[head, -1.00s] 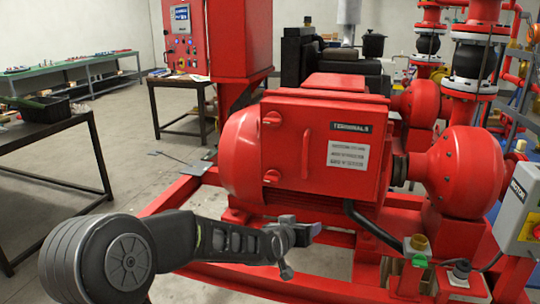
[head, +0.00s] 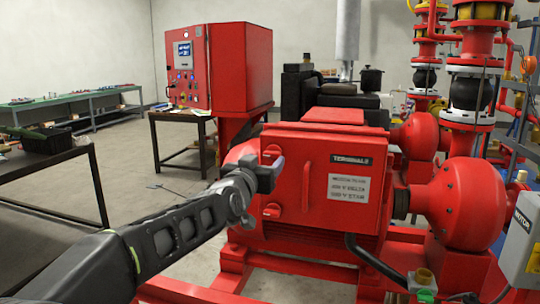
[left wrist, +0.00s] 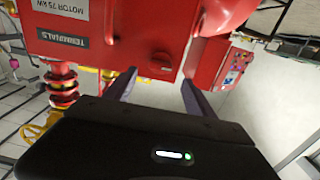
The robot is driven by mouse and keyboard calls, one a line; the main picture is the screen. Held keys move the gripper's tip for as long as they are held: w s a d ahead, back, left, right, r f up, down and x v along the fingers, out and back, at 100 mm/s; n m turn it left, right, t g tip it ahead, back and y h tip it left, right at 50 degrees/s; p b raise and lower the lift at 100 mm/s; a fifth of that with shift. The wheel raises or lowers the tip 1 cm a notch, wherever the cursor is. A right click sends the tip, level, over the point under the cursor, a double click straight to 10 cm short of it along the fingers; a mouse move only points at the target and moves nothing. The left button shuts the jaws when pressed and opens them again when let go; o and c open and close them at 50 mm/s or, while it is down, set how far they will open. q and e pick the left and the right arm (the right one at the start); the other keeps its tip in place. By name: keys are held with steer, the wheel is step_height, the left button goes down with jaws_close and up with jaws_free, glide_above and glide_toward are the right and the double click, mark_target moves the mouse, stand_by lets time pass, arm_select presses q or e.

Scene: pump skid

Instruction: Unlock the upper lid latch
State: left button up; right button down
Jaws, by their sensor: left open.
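The red terminal box (head: 335,185) has its lid facing me, with a "TERMINALS" label at its upper right. The upper lid latch (head: 270,151) is a red knob at the lid's upper left edge, partly hidden by my left gripper (head: 274,172). The lower latch (head: 271,211) shows below it. In the left wrist view, which is upside down, the upper latch (left wrist: 160,62) lies ahead between my two spread fingers (left wrist: 158,92). The gripper is open and empty. I cannot tell whether a finger touches the latch. My right gripper is out of view.
A red handle (head: 306,186) stands out from the lid, right of the gripper. A red control cabinet (head: 215,65) stands behind at left. A dark table (head: 60,160) is at the left, with open floor between it and the skid. A pump (head: 462,205) is at the right.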

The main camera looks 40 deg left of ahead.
mark_target(271, 155)
arm_select(q)
steer(key=p+x, duration=0.1)
steer(key=x, duration=0.5)
steer(key=shift+c, duration=0.4)
steer(key=c, duration=1.3)
